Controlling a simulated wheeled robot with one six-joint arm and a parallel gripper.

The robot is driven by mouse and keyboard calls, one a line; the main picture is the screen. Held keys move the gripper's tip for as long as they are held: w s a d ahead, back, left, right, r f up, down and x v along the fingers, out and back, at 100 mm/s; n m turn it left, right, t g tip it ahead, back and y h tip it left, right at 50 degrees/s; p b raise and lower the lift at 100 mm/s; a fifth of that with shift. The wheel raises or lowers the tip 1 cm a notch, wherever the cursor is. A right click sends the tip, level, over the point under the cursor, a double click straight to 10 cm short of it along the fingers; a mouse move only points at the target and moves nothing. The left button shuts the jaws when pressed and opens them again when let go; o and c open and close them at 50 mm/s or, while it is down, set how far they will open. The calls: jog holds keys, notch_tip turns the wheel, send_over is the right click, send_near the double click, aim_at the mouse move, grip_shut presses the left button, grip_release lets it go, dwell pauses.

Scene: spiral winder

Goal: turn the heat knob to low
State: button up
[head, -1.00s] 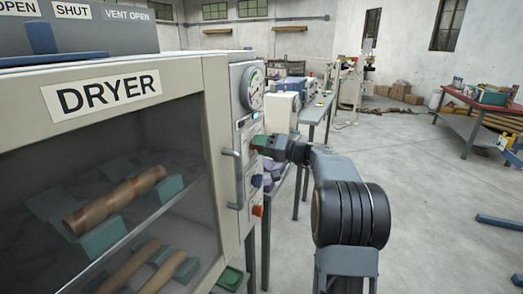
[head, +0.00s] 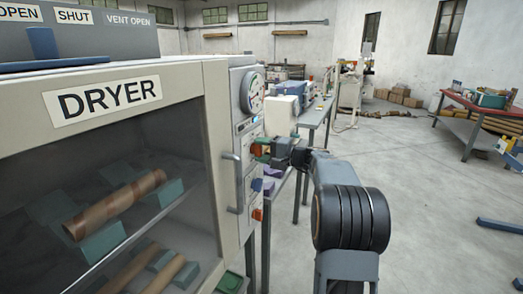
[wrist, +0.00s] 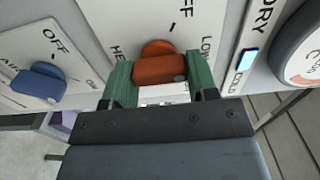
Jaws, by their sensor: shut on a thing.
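The heat knob (wrist: 160,66) is orange-red and sits on a white panel with partly cut-off lettering, "LOW" to its right and "HE" to its left. My gripper (wrist: 160,82) has its green fingers shut on the knob, one on each side. Which mark the knob points to is not clear. In the head view, my gripper (head: 264,150) is at the right-hand control panel of the dryer (head: 214,140), with a bit of orange showing at its fingertips.
A blue knob (wrist: 38,84) with an "OFF" mark is left of the heat knob in the wrist view. A round gauge (head: 252,92) sits above on the panel. A door handle (head: 233,182) juts out close by. Open floor (head: 430,210) lies to the right.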

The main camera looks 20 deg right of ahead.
dwell(0.5)
jog(key=o, duration=0.9)
jog(key=b+v, duration=0.1)
jog(key=v, duration=1.3)
jog(key=shift+w, duration=0.1)
